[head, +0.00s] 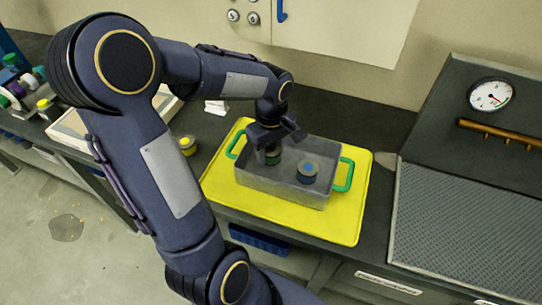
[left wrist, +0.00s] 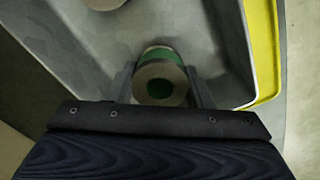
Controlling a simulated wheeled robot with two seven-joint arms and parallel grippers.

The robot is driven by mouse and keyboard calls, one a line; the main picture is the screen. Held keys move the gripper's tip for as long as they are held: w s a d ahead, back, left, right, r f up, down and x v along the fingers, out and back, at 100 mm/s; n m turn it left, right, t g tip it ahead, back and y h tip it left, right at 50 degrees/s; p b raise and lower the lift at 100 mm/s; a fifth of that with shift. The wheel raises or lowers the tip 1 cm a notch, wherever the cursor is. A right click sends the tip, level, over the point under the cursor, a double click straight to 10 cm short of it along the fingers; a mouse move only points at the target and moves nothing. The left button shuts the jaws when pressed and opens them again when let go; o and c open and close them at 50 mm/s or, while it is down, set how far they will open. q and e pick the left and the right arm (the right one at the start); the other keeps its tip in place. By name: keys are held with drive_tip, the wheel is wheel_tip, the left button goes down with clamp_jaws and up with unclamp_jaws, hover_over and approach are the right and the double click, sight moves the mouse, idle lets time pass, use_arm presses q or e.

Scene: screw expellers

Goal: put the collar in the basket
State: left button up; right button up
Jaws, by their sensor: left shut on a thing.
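The basket (head: 272,188) is a grey metal bin with green handles, standing on a yellow mat (head: 225,190). My left gripper (head: 272,150) reaches down into its left part and is shut on a short round collar (head: 272,158) with a green band. In the left wrist view the collar (left wrist: 160,82) sits between the two fingers, its grey end ring and green centre facing the camera, with the basket's grey inside around it. I cannot tell whether it touches the basket floor. My right gripper is not in view.
A similar collar with a blue centre (head: 307,171) stands in the basket, right of the held one. A yellow-banded one (head: 187,145) stands on the dark bench left of the mat. A sloped panel with a gauge (head: 491,95) and a mesh plate (head: 465,235) are at the right.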

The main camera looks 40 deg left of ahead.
sight(271, 158)
use_arm(q)
drive_tip(key=shift+f, duration=1.45)
drive_tip(key=shift+f, duration=0.1)
drive_tip(key=shift+f+b, duration=0.15)
drive_tip(key=shift+b, duration=0.15)
drive_tip(key=o, duration=1.1)
wheel_tip(271, 158, up, 12)
drive_tip(key=shift+r+p, duration=0.1)
drive_tip(key=shift+p, duration=0.5)
drive_tip(key=s+d+m+t, duration=0.1)
drive_tip(key=s+m, duration=0.1)
drive_tip(key=s+d+r+m+h, duration=0.1)
drive_tip(key=s+d+m, duration=0.1)
drive_tip(key=s, duration=0.1)
drive_tip(key=s+d+m+t, duration=0.1)
drive_tip(key=s+d+m, duration=0.1)
drive_tip(key=shift+s+r+t+h, duration=0.2)
drive_tip(key=shift+t+h, duration=0.1)
drive_tip(key=shift+h, duration=0.1)
drive_tip(key=s+d+f+m+t+h, duration=0.2)
drive_tip(key=s+d+m+t, duration=0.1)
drive_tip(key=s+d+m, duration=0.2)
drive_tip(key=shift+s+d+m, duration=0.3)
drive_tip(key=shift+s+m, duration=0.2)
drive_tip(key=shift+m, duration=0.6)
drive_tip(key=shift+f, duration=0.1)
